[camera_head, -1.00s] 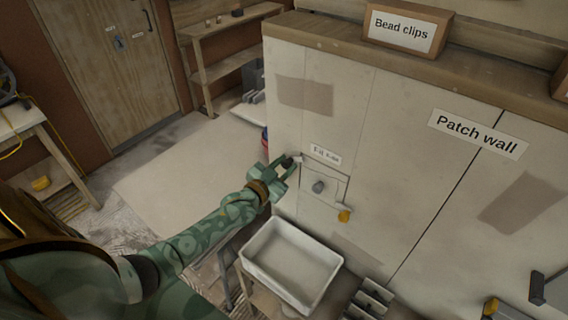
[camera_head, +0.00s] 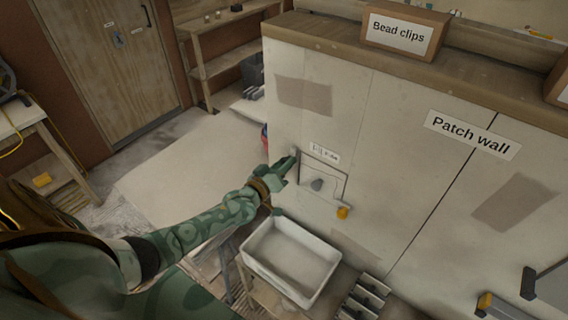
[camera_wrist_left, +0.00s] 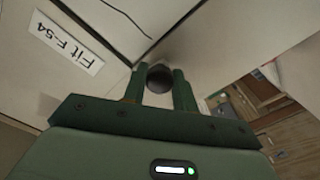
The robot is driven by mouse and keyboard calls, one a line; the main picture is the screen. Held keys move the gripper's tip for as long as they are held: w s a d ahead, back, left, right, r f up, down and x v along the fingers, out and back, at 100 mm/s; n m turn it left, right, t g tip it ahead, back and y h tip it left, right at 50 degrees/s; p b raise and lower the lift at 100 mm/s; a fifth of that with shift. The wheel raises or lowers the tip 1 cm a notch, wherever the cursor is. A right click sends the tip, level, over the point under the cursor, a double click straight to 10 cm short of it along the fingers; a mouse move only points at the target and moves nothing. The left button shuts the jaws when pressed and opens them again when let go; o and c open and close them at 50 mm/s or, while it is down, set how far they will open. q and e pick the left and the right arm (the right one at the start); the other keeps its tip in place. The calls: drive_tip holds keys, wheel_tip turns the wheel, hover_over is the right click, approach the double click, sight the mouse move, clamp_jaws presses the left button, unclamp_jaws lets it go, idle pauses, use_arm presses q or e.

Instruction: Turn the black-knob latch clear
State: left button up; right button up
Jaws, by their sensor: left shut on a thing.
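A square hatch (camera_head: 333,172) with a grey central knob (camera_head: 316,184) is set in the pale wall. A yellow-knob latch (camera_head: 342,212) sits at its lower right corner. My left gripper (camera_head: 292,160) is at the hatch's upper left corner. In the left wrist view the black knob (camera_wrist_left: 159,78) sits between the two green fingers of my left gripper (camera_wrist_left: 158,88), which are shut on it. In the head view the gripper hides the black knob. The rest of this latch cannot be made out. My right gripper is out of view.
A small label (camera_head: 324,153) is above the hatch; it also shows in the left wrist view (camera_wrist_left: 66,43). A white tub (camera_head: 262,266) stands below, beside a slotted rack (camera_head: 364,297). A ledge with a "Bead clips" box (camera_head: 404,38) tops the wall.

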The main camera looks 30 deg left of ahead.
use_arm(q)
drive_tip(key=shift+n, duration=1)
drive_tip(key=o, duration=1)
drive_tip(key=s, duration=0.5)
drive_tip(key=s+a, duration=0.1)
drive_tip(key=s, duration=0.5)
drive_tip(key=s+p, duration=0.1)
drive_tip(key=s, duration=0.4)
drive_tip(key=shift+s+a, duration=0.15)
drive_tip(key=shift+f, duration=0.1)
